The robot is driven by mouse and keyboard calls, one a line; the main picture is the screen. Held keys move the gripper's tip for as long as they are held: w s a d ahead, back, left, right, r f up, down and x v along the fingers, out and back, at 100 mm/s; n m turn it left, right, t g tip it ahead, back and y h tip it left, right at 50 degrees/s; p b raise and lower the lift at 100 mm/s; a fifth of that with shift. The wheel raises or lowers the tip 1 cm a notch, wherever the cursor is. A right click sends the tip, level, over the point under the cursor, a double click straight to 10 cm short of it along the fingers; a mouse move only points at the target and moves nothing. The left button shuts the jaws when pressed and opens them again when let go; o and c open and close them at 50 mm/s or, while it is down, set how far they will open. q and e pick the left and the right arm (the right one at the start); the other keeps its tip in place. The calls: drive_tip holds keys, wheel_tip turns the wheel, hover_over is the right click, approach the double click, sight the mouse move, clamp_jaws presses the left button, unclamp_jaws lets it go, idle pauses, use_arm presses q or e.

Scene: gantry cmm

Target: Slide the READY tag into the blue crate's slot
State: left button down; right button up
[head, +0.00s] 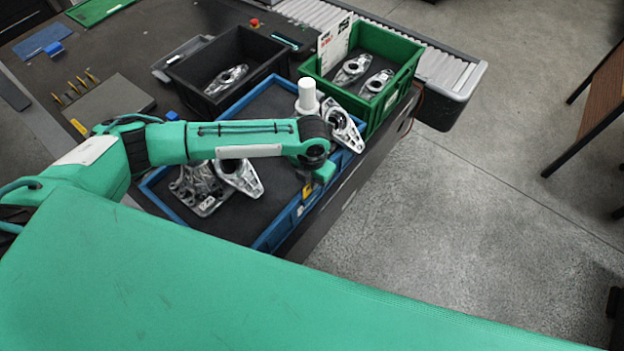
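The blue crate (180,214) stands on the dark bench with several silver metal castings (197,187) inside, one more (343,128) at its far end. My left arm reaches across the crate from the left. My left gripper (324,173) points down at the crate's right-hand wall; its fingertips are mostly hidden and I cannot tell how far apart they are. A small yellow-orange piece (307,190) shows just below the gripper, against the outside of that wall. It may be the READY tag, but no lettering is readable and I cannot tell whether it is held. My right gripper is out of view.
A black crate (190,88) and a green crate (404,87) with castings stand behind the blue crate. A white card (335,42) stands at the green crate. A white cylinder (307,96) rises behind my wrist. A roller conveyor (445,68) runs behind. The floor (440,220) at right is clear.

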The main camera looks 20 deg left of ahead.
use_arm(q)
drive_tip(key=shift+f, duration=0.25)
drive_tip(key=shift+f, duration=0.35)
idle(0.4)
drive_tip(key=c, duration=1.3)
unclamp_jaws()
drive_tip(key=shift+r, duration=0.1)
drive_tip(key=shift+r+p, duration=2.95)
drive_tip(key=shift+r, duration=0.5)
